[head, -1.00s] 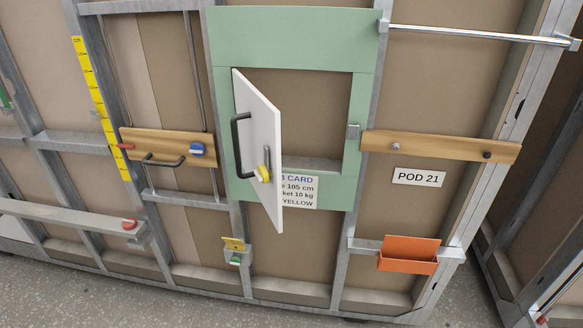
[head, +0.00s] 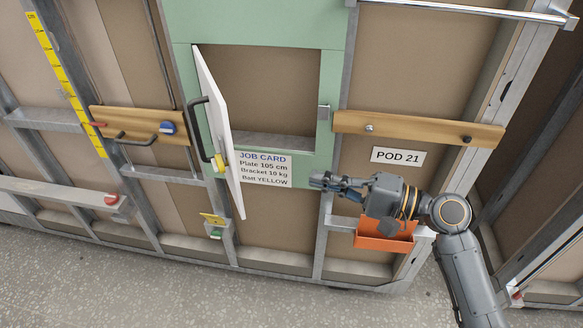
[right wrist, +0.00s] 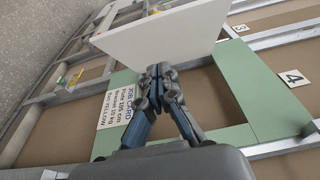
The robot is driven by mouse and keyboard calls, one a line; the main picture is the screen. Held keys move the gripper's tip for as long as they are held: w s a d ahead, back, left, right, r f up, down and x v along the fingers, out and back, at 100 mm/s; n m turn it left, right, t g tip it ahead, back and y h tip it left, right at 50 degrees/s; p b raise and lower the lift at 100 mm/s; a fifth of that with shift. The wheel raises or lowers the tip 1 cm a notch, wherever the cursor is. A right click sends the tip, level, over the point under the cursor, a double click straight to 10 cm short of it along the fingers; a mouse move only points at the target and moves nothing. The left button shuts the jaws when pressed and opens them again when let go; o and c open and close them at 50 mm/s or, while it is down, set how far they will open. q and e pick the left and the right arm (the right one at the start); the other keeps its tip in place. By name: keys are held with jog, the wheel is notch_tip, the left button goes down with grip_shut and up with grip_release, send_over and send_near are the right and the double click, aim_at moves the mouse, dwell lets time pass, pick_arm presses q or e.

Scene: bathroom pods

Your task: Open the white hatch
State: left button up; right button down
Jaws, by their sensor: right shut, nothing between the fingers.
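The white hatch (head: 219,130) stands swung open on its left side, out from the green frame (head: 327,70), in the head view. Its black handle (head: 197,128) and a yellow latch knob (head: 219,162) are on its outer face. The opening behind it shows a brown back panel. My right gripper (head: 318,181) is shut and empty, to the right of the hatch and just below the frame, apart from the hatch in the head view. In the right wrist view the shut fingertips (right wrist: 160,70) point toward the white hatch (right wrist: 165,30). My left gripper is out of view.
A job card (head: 264,169) hangs below the opening. An orange bin (head: 384,240) is behind and below my right wrist. A wooden rail (head: 420,128) and the POD 21 sign (head: 398,156) are at right. The speckled floor in front is clear.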

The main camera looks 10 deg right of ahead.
jog(key=s+a+p+x, duration=0.1)
jog(key=p+x, duration=0.4)
jog(key=x, duration=0.7)
jog(key=shift+s+a, duration=0.6)
